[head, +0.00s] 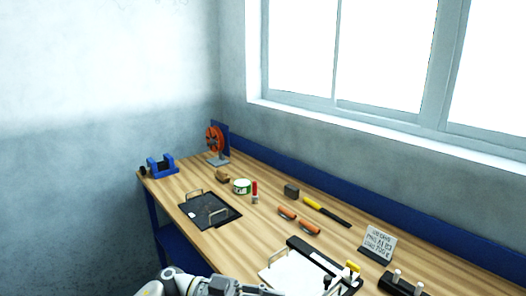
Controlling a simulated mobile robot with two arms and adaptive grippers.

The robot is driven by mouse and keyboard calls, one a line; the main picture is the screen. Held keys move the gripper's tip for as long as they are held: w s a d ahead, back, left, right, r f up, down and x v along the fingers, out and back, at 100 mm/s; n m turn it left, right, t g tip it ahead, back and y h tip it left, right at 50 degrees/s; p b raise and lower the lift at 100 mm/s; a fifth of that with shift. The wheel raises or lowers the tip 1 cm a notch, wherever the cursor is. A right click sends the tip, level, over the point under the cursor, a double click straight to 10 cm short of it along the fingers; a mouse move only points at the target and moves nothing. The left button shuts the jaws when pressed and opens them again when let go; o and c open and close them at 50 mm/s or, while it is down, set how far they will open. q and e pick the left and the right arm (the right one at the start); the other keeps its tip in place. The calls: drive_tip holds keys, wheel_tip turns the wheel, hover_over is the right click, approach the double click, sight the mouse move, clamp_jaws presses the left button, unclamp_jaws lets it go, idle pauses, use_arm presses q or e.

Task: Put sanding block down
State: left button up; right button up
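A small dark grey block (291,190) lies on the workbench (205,240) near its back edge. A small brown block (222,176) lies farther left. I cannot tell for sure which of them is the sanding block. My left arm comes in at the bottom edge, and its gripper (262,291) is low in the picture, in front of the bench and partly cut off. I cannot see whether its fingers are open or hold anything. My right gripper is not in view.
A dark tray with handles (223,224), a green-white tin (242,186), orange-handled tools (298,221), a yellow-black tool (326,211), a blue vise (162,166), an orange reel (214,139), a white board (290,276) and a sign (378,243) stand on the bench. Bare wood lies around the dark tray.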

use_arm(q)
drive_tip(key=f+n+t, duration=0.1)
drive_tip(key=t, duration=0.1)
drive_tip(key=s+d+f+n+t, duration=0.1)
drive_tip(key=f+n+t, duration=0.1)
drive_tip(key=d+f+n+t, duration=0.1)
drive_tip(key=f+t, duration=0.1)
drive_tip(key=t, duration=0.1)
drive_tip(key=shift+s+d+f+n, duration=0.1)
drive_tip(key=shift+s+d+n, duration=0.1)
drive_tip(key=shift+n, duration=0.1)
drive_tip(key=s+a+r+n+t+y, duration=0.1)
drive_tip(key=s+a+n+t+y, duration=0.3)
drive_tip(key=a+n+t+y, duration=0.4)
drive_tip(key=s+a+r+n+t+y, duration=0.1)
drive_tip(key=s+a+n+t+y, duration=0.3)
drive_tip(key=a+n+t+y, duration=0.4)
drive_tip(key=a+y, duration=0.1)
drive_tip(key=a, duration=0.5)
drive_tip(key=shift+s+a+r+n, duration=0.25)
drive_tip(key=shift+s+r+n, duration=0.05)
drive_tip(key=shift+r+n, duration=0.1)
